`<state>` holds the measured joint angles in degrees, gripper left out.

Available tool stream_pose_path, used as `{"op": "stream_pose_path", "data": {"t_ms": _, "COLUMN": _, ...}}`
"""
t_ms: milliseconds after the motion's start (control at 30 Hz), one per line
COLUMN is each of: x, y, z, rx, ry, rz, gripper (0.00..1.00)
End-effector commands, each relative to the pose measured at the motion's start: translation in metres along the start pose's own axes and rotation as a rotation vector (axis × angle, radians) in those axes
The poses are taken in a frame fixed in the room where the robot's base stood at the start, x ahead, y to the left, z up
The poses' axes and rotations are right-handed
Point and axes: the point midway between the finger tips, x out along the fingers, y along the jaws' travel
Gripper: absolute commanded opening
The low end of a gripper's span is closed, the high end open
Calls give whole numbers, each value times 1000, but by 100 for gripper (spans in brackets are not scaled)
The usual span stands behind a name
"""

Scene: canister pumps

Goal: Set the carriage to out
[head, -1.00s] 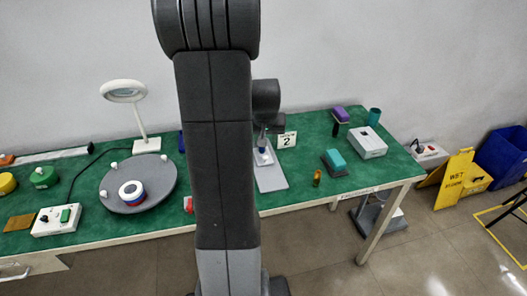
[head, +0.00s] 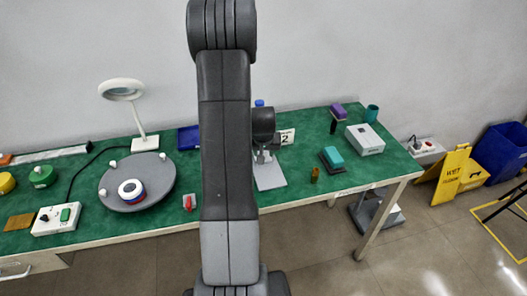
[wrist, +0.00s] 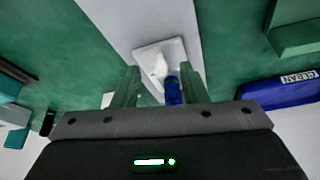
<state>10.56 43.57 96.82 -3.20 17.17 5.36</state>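The carriage looks to be the pale square plate (wrist: 148,52) with a white part and a blue upright piece (wrist: 173,91) in the wrist view. It sits over a long grey base plate (wrist: 135,18), which also shows in the head view (head: 270,180). My gripper (wrist: 160,86) is open, its fingers apart. The blue piece appears between them, nearer the right finger; I cannot tell whether they touch. In the head view my gripper (head: 263,156) is over the far part of the base plate and hides the carriage.
A number 2 sign (head: 286,137) stands right of the gripper. A small amber item (head: 315,174) and a teal block (head: 332,157) lie further right. A red item (head: 189,203) and a grey turntable (head: 112,188) are to the left.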

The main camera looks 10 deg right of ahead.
Motion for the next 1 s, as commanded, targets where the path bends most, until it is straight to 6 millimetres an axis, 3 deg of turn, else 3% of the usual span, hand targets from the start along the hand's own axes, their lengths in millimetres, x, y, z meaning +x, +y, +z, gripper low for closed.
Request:
{"op": "stream_pose_path", "data": {"t_ms": 200, "x": 0, "y": 0, "z": 0, "rx": 0, "ry": 0, "rz": 0, "gripper": 39}}
{"op": "stream_pose_path", "data": {"t_ms": 400, "x": 0, "y": 0, "z": 0, "rx": 0, "ry": 0, "rz": 0, "gripper": 0}}
{"op": "stream_pose_path", "data": {"t_ms": 667, "x": -1, "y": 1, "z": 4, "rx": 0, "ry": 1, "rz": 0, "gripper": 0}}
{"op": "stream_pose_path", "data": {"t_ms": 1000, "x": -23, "y": 19, "z": 63, "rx": 2, "ry": 2, "rz": 1, "gripper": 0}}
